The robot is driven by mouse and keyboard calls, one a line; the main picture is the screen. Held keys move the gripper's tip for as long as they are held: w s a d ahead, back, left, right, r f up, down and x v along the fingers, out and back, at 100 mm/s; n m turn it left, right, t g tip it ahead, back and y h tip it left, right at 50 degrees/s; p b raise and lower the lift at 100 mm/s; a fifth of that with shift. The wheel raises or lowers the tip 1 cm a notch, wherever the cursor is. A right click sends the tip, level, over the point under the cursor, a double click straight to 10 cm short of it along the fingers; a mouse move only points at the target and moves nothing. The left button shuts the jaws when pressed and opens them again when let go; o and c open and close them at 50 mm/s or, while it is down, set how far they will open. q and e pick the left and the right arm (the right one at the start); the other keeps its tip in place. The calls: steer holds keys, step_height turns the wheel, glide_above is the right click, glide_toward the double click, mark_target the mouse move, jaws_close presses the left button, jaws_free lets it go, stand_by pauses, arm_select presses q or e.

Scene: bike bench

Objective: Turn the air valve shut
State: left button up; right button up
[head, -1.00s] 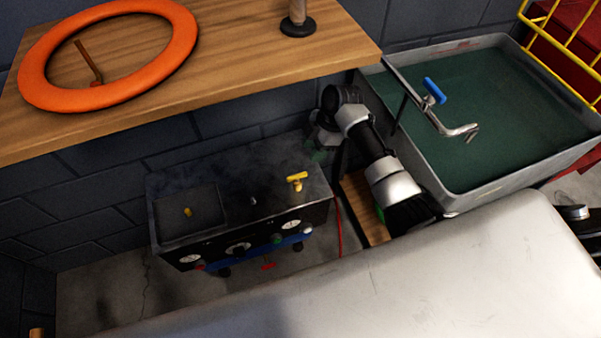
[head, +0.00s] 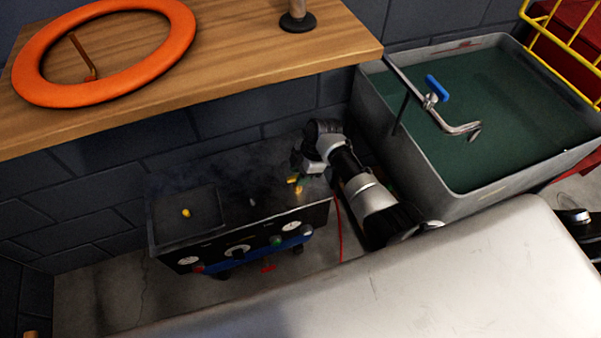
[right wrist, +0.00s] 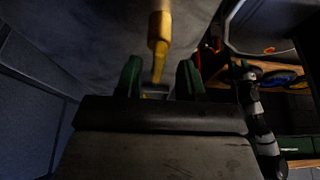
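The air valve appears to be the yellow T-shaped handle (head: 298,190) on the right part of the dark compressor box's top. My right gripper (head: 296,176) is at it and partly hides it in the head view. In the right wrist view the yellow valve (right wrist: 160,32) hangs in from the top edge, and its narrow end reaches between the two green fingertips of my right gripper (right wrist: 159,78). The fingers are apart, with a gap on each side of the yellow piece. I cannot tell whether they touch it. My left gripper is not in view.
The compressor box (head: 160,238) has gauges, knobs and a small yellow knob (head: 186,213). A wooden bench (head: 230,60) with an orange ring (head: 40,90) overhangs behind. A water tank (head: 440,190) with a blue-handled tap (head: 437,88) stands right. A red hose (head: 339,225) hangs beside the box.

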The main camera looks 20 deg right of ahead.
jaws_close()
steer(key=m+p, duration=0.1)
steer(key=m+t+p, duration=0.1)
steer(key=m+p, duration=0.1)
steer(key=shift+s+m+p, duration=0.3)
steer(key=m+t+p, duration=0.1)
steer(key=m, duration=0.1)
steer(key=m+p, duration=0.2)
steer(key=shift+s+a+m+t+h, duration=0.2)
steer(key=shift+m+t+h, duration=0.1)
steer(key=shift+t+h, duration=0.1)
steer(key=m+p, duration=0.1)
steer(key=m, duration=0.1)
steer(key=m+t+h+p, duration=0.1)
steer(key=m+p, duration=0.1)
steer(key=m, duration=0.1)
steer(key=shift+s+a+f+h+p, duration=0.1)
steer(key=shift+s+h+p, duration=0.05)
steer(key=shift+h+p, duration=0.15)
steer(key=m+h, duration=0.1)
steer(key=m, duration=0.2)
steer(key=shift+a+f+t+p, duration=0.1)
steer(key=shift+t+p, duration=0.2)
steer(key=shift+p, duration=0.1)
steer(key=shift+m+h, duration=0.4)
steer(key=shift+m, duration=0.5)
